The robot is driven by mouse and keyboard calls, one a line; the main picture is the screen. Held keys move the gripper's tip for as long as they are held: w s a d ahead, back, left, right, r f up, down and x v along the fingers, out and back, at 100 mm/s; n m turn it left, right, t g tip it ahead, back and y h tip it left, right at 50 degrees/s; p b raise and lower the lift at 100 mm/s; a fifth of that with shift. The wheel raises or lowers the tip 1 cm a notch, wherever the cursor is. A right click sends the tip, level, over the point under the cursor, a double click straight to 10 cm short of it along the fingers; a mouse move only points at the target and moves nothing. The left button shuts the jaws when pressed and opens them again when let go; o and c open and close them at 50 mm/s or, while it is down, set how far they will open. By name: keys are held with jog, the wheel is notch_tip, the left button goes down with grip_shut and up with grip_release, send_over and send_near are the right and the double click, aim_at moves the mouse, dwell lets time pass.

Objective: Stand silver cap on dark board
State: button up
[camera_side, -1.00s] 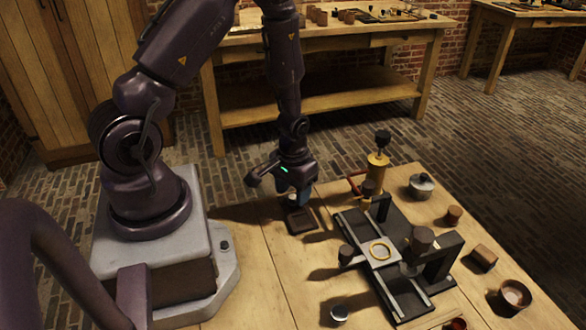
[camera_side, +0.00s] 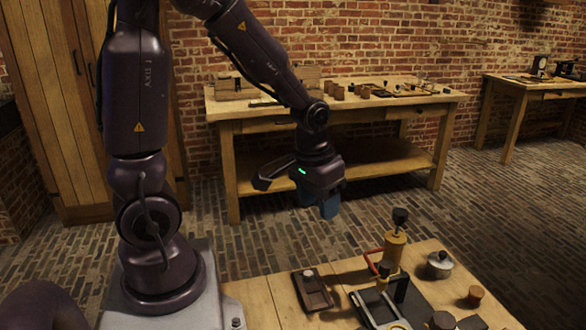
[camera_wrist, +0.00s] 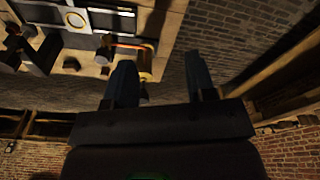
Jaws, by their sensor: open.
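The dark board (camera_side: 316,297), a small dark tray-like slab, lies on the wooden table in the side view. A small pale, silvery cap (camera_side: 308,272) stands at its far end, seemingly upright on it; it is too small to tell its exact contact. My gripper (camera_side: 320,207) is raised well above and beyond the board, with its blue fingers pointing down. In the wrist view my gripper (camera_wrist: 160,82) shows its two fingers apart with nothing between them. I cannot make out the cap or the dark board in the wrist view.
Right of the board stand a brass cylinder (camera_side: 395,248) with a black knob and red handle, a dark fixture (camera_side: 402,297), a lidded pot (camera_side: 439,264) and a wooden plug (camera_side: 475,295). Air around my gripper is clear.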

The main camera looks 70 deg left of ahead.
jog(key=s+d+r+m+t, duration=0.2)
jog(key=s+d+r, duration=0.1)
jog(key=r, duration=0.4)
jog(key=s+d+r+m+t, duration=0.2)
jog(key=s+d+r, duration=0.2)
jog(key=r, duration=0.3)
jog(key=shift+s+d, duration=0.3)
jog(key=shift+s, duration=0.15)
